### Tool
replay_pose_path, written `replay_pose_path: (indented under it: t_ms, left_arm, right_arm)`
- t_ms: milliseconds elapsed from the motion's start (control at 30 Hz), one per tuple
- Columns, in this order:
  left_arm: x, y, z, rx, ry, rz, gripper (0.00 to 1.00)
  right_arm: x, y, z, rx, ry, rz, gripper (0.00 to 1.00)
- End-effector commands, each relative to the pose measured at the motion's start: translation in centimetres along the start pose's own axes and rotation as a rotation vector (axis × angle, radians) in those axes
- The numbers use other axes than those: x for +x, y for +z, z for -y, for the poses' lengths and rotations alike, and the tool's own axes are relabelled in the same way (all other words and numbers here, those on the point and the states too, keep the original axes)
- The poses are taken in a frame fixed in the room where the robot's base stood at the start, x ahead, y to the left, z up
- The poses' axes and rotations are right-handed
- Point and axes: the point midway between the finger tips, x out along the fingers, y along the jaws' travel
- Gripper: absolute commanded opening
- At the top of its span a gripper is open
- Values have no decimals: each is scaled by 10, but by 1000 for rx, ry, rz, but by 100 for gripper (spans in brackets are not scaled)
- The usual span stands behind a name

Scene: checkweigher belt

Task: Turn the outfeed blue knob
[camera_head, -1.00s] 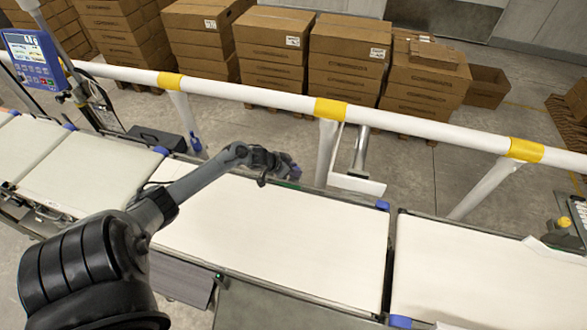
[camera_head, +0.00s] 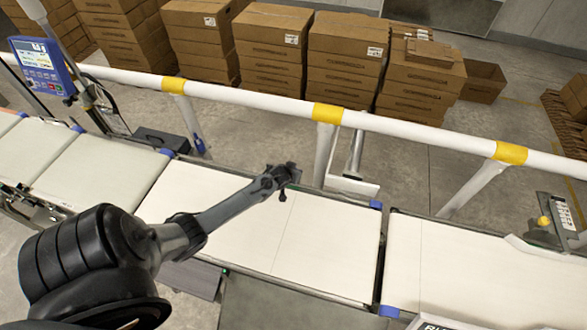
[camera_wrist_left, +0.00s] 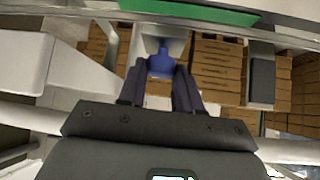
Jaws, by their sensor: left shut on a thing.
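A blue knob (camera_wrist_left: 161,63) shows in the left wrist view, between the two dark fingers of my left gripper (camera_wrist_left: 160,80). The fingers are shut on it, one on each side. A narrow blue stem rises from it toward the frame above. In the head view my left gripper (camera_head: 289,174) shows over the far part of the middle white belt (camera_head: 330,240). The knob cannot be made out there. My right gripper is in neither current view.
A white rail (camera_head: 400,126) with yellow bands runs behind the belts, with stacked cartons (camera_head: 345,60) beyond it. A blue display terminal (camera_head: 42,66) stands at the left. Another white belt (camera_head: 450,265) lies at the right. A green strip (camera_wrist_left: 190,12) crosses the top of the wrist view.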

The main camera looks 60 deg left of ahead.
Motion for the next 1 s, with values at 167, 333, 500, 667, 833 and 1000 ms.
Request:
replay_pose_path:
  t_ms: [167, 333, 500, 667, 833, 1000]
  left_arm:
    - [0, -1, -2, -58, -54, -1, 3]
    - [0, 0, -3, -84, -82, -1, 3]
    - [0, 0, -2, -93, -93, -2, 3]
    - [0, 0, -2, -93, -93, -2, 3]
    - [0, 0, -2, -93, -93, -2, 38]
    - [0, 0, -2, -93, -93, -2, 59]
  right_arm:
    - [-4, -2, 1, 4, -3, 0, 0]
    - [-5, -2, 1, 5, -4, 0, 0]
    - [-5, -2, 1, 5, -4, 0, 0]
    - [-5, -2, 1, 4, -4, 0, 0]
    - [-5, -1, 0, 0, -1, 1, 0]
    - [-5, -1, -1, -4, 3, 2, 0]
